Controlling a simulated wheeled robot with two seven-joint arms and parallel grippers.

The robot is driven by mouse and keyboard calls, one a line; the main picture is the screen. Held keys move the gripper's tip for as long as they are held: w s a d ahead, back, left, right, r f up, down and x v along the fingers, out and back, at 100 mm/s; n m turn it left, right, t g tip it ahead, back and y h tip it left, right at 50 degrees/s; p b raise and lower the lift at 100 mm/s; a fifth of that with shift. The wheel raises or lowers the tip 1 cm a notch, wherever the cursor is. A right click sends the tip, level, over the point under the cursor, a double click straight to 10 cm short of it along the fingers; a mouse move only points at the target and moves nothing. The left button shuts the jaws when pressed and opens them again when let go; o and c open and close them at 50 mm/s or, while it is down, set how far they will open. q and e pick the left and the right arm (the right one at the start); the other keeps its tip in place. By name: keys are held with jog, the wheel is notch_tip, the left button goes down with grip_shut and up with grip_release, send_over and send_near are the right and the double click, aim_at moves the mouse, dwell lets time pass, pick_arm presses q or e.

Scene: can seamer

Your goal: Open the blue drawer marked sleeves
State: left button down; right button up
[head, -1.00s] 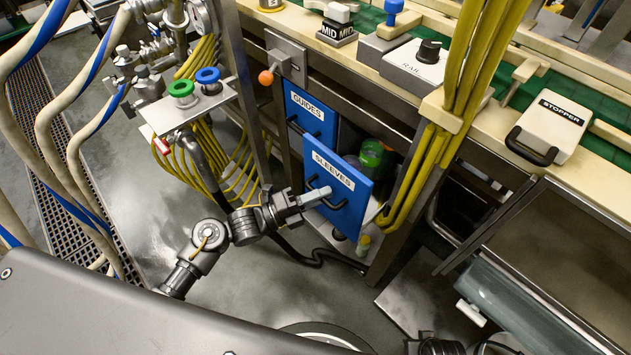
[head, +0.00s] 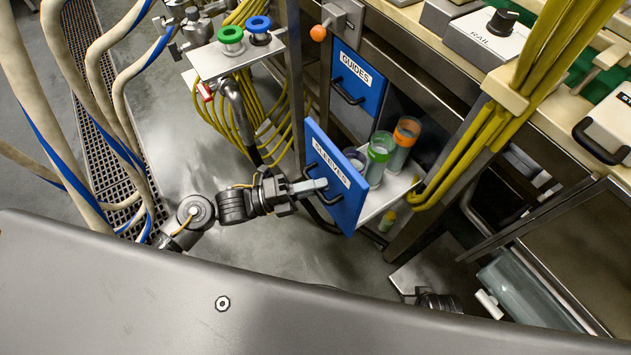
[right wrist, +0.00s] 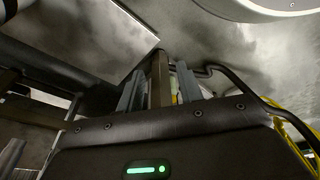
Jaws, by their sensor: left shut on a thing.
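The blue drawer marked SLEEVES (head: 325,155) is pulled out from the machine frame, its front tilted in the picture.
The closed blue GUIDES drawer (head: 357,85) sits above and behind. A post with green and blue buttons (head: 231,38) and yellow cables stands left of the drawer. Yellow hoses (head: 490,125) run down to its right. Open grey floor (head: 260,235) lies in front.

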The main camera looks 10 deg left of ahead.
jog(key=shift+w, duration=0.1)
pick_arm(q)
jog(key=c, duration=1.7)
grip_release()
jog(key=shift+c, duration=0.2)
pick_arm(e)
jog(key=shift+w, duration=0.15)
pick_arm(q)
jog(key=shift+a, duration=0.1)
